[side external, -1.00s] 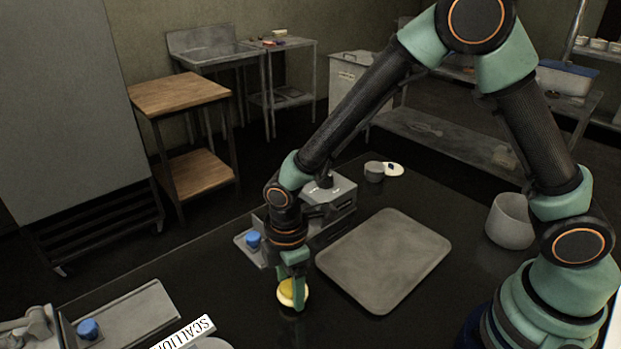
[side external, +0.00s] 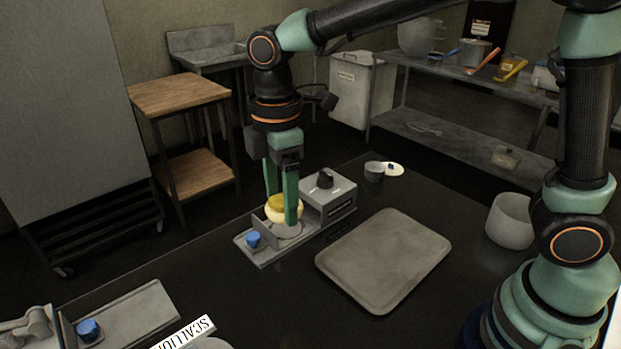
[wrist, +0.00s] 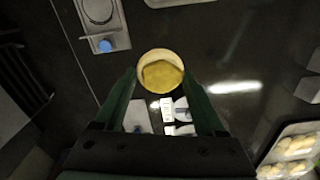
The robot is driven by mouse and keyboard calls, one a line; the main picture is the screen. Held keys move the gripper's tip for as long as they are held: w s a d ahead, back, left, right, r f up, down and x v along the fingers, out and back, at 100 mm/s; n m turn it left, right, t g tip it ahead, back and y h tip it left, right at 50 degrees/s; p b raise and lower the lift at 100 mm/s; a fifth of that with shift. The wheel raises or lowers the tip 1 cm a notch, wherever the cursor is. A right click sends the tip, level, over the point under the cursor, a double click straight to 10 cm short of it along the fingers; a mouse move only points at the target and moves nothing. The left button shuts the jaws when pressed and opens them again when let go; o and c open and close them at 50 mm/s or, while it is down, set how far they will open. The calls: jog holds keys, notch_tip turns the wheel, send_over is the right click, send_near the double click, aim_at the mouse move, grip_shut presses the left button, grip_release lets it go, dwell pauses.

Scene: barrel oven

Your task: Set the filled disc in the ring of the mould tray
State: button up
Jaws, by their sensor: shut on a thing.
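My gripper (side external: 281,208) points down and is shut on the filled disc (side external: 284,209), a round cream piece with a yellow top. In the wrist view the disc (wrist: 160,72) is between the fingertips, its yellow filling facing the camera. The mould tray (side external: 268,258) is a grey metal tray with a blue knob (side external: 253,240) and a pale round ring (side external: 289,230), partly hidden behind the disc and a finger. In the side view the disc overlaps the ring from above. In the wrist view the ring (wrist: 97,10) lies up and left of the disc, apart from it.
A grey box with a black knob (side external: 325,180) stands at the mould tray's back end. A flat grey tray (side external: 383,262) lies to the right. Another blue-knobbed tray (side external: 135,312) is front left.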

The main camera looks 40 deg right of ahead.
jog(key=w+d, duration=0.4)
jog(key=w, duration=0.4)
send_over(285, 229)
notch_tip(285, 229, down, 19)
jog(key=shift+f, duration=0.1)
